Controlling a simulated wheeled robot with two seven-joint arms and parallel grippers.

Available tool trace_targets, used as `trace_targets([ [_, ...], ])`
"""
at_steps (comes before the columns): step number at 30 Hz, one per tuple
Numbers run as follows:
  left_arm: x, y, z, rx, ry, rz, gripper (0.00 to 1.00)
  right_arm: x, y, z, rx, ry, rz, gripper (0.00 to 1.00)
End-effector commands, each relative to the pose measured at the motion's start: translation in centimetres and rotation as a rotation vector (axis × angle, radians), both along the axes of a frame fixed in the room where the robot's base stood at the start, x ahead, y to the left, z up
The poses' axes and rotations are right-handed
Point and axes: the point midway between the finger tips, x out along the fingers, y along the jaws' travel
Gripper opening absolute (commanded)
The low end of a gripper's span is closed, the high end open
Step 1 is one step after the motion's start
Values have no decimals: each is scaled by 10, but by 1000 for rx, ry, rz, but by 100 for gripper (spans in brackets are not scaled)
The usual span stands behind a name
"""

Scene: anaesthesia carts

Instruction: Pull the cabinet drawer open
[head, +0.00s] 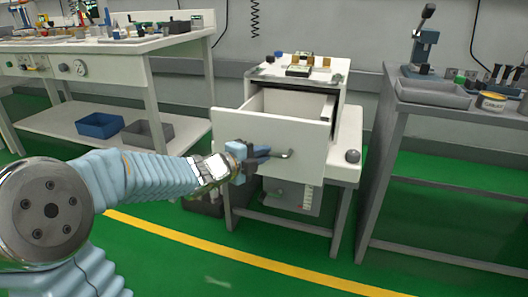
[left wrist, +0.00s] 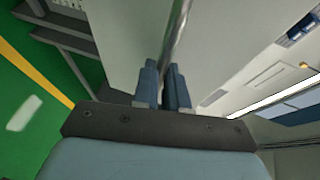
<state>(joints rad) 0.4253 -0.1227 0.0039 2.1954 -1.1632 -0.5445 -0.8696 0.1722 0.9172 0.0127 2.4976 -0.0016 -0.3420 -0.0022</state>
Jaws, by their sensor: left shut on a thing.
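The white cabinet drawer (head: 300,145) is pulled well out of the small cabinet (head: 335,75), and its empty-looking inside shows from above. Its metal bar handle (head: 284,155) is on the front panel; it also shows in the left wrist view (left wrist: 178,35). My left gripper (head: 262,153) is at the handle, with its two blue fingers (left wrist: 163,85) closed around the bar. The part of the handle between the fingers is hidden. My right gripper is not in view.
A white workbench (head: 130,42) with tools stands left, with a blue bin (head: 99,125) on its lower shelf. A grey bench (head: 440,98) stands close on the right. A dark ball (head: 353,156) sits on the cabinet's stand. Green floor in front is clear.

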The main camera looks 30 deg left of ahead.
Motion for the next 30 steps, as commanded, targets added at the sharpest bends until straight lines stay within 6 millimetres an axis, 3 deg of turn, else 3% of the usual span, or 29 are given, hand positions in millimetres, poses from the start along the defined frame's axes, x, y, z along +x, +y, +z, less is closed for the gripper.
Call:
trace_targets([
  [11, -3, 0, -1, 0, 2, 1, 0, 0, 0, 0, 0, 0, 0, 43],
  [12, -3, 0, -1, 0, 2, 1, 14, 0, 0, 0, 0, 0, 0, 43],
  [17, -2, 0, -1, 0, 1, 0, 37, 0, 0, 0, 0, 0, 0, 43],
  [26, -4, 0, 1, 0, 0, 1, 37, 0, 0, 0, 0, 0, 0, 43],
  [30, -18, 3, 5, 2, -1, 2, 37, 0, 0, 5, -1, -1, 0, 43],
])
